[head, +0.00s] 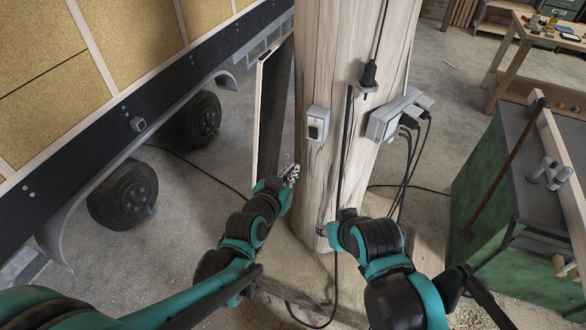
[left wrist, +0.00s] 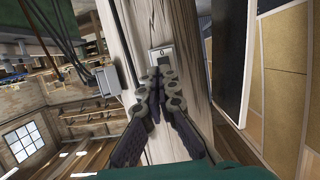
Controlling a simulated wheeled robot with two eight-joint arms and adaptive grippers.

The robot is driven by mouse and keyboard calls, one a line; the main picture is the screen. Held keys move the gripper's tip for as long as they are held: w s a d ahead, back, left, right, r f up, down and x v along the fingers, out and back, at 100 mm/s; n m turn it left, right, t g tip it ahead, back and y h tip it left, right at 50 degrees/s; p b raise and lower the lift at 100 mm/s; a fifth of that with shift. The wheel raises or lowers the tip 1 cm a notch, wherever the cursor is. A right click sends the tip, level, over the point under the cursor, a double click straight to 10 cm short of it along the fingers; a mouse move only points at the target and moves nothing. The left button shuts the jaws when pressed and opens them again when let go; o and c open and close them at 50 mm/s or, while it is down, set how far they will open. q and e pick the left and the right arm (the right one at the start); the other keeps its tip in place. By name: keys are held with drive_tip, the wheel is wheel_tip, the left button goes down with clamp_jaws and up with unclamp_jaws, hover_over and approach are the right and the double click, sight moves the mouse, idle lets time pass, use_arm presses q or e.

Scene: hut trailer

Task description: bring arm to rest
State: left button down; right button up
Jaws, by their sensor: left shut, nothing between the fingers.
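My left gripper (head: 291,174) is in front of the left side of a thick wooden post (head: 330,150) in the head view. In the left wrist view the left gripper (left wrist: 158,74) has its fingertips together with nothing between them. A small grey switch box (head: 318,123) is on the post above the left gripper; the switch box also shows in the left wrist view (left wrist: 161,54), just beyond the fingertips. My right arm comes in at the lower right in front of the post, and its gripper does not show clearly; its fingers are hidden.
A grey socket box (head: 392,116) with hanging black cables is on the post's right side. A trailer with black wheels (head: 125,194) stands at the left. A green cabinet (head: 486,204) stands at the right. A wooden table (head: 508,55) is farther back. Floor shows between them.

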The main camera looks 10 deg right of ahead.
use_arm(q)
drive_tip(key=s+a+f+n+g+y+b, duration=0.1)
drive_tip(key=s+a+f+n+y+b, duration=0.1)
drive_tip(key=s+a, duration=0.3)
drive_tip(key=s+a+f+n+g+y+b, duration=0.2)
drive_tip(key=s+a+f, duration=0.3)
drive_tip(key=a, duration=0.9)
drive_tip(key=s+a+f+n+g+y+b, duration=0.2)
drive_tip(key=s+a+f+y+b, duration=0.1)
drive_tip(key=s+a, duration=0.4)
drive_tip(key=a+y+b, duration=0.1)
drive_tip(key=a, duration=0.2)
drive_tip(key=shift+f+n, duration=0.25)
drive_tip(key=shift+n, duration=0.15)
